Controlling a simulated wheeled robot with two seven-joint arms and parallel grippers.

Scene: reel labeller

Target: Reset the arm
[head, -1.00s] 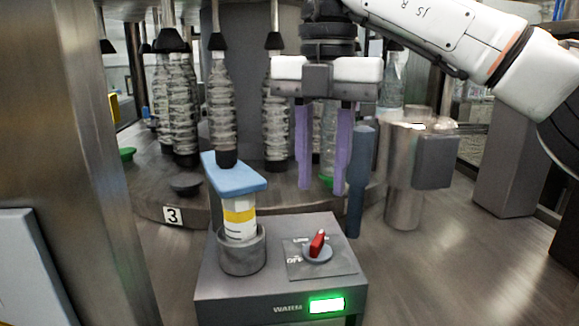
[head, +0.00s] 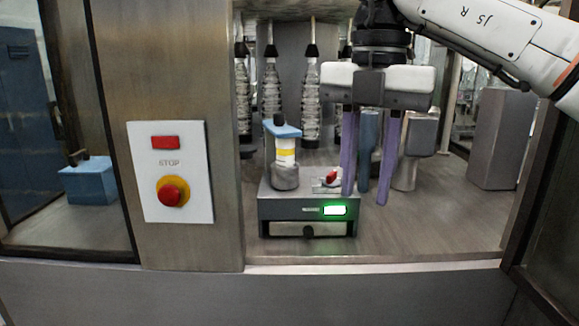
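My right arm (head: 488,32) comes in from the upper right. Its gripper (head: 364,198) points down with two purple fingers spread apart and nothing between them. The box has a lit green display (head: 334,210). A white and yellow container with a blue top (head: 285,152) stands upright in the round cup on the box. My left gripper is not in view.
A steel pillar carries a white panel with a red STOP button (head: 172,193). Bottles (head: 310,98) hang behind the box. A metal cylinder with a grey block (head: 421,135) stands behind the gripper on the right. The steel floor right of the box is clear.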

